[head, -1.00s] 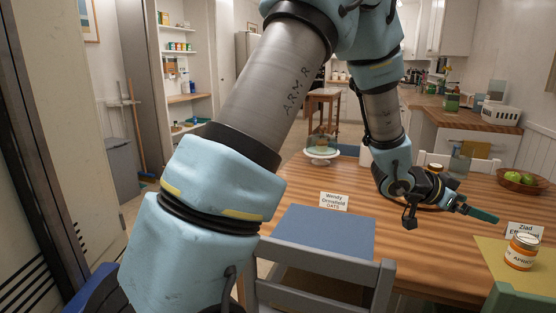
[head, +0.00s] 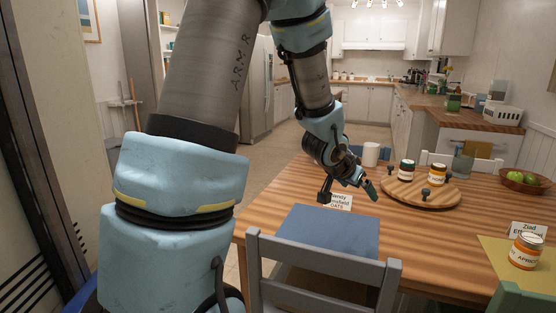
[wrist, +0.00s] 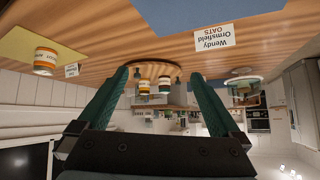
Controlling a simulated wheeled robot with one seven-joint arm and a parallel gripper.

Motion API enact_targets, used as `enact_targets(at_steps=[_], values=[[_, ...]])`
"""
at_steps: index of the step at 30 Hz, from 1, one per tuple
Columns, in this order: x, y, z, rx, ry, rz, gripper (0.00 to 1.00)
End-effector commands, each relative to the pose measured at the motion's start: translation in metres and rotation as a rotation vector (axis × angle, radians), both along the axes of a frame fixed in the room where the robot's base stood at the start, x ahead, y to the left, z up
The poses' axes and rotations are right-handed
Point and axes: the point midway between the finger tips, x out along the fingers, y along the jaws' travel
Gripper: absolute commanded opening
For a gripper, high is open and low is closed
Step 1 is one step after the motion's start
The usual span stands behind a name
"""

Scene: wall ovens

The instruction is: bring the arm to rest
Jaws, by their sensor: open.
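My gripper (head: 370,190) is over the wooden table, near the far right corner of the blue placemat (head: 325,232) and beside a name card (head: 339,203). In the wrist view, which is upside down, its two green fingers (wrist: 160,100) are spread apart with nothing between them close up. The card reading Wendy Ormsfield OATS also shows there (wrist: 228,38). Whether the gripper touches the table cannot be told.
An apricot jar (head: 525,251) stands on a yellow placemat (head: 496,252) at right. A bowl of green apples (head: 524,181) is farther back. A grey chair (head: 320,258) stands in front.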

Motion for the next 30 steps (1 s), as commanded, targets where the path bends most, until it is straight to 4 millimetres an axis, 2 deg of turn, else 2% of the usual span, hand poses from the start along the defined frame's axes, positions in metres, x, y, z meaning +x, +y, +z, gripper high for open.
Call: enact_targets(at_steps=[1, 3, 6, 9, 12, 15, 17, 18, 21, 30], values=[[0.005, 0.040, 0.000, 0.040, 0.030, 0.095, 1.00], [0.001, 0.090, -0.003, 0.094, 0.092, 0.217, 1.00], [-0.014, 0.151, -0.008, 0.152, 0.189, 0.370, 1.00], [-0.038, 0.197, -0.012, 0.185, 0.287, 0.494, 1.00], [-0.066, 0.233, -0.014, 0.202, 0.389, 0.601, 1.00], [-0.097, 0.261, -0.016, 0.205, 0.494, 0.696, 1.00], [-0.116, 0.274, -0.017, 0.200, 0.559, 0.748, 1.00], [-0.123, 0.275, -0.028, 0.202, 0.582, 0.754, 1.00], [-0.123, 0.272, -0.050, 0.211, 0.589, 0.745, 1.00], [-0.129, 0.271, -0.092, 0.228, 0.620, 0.741, 1.00]])
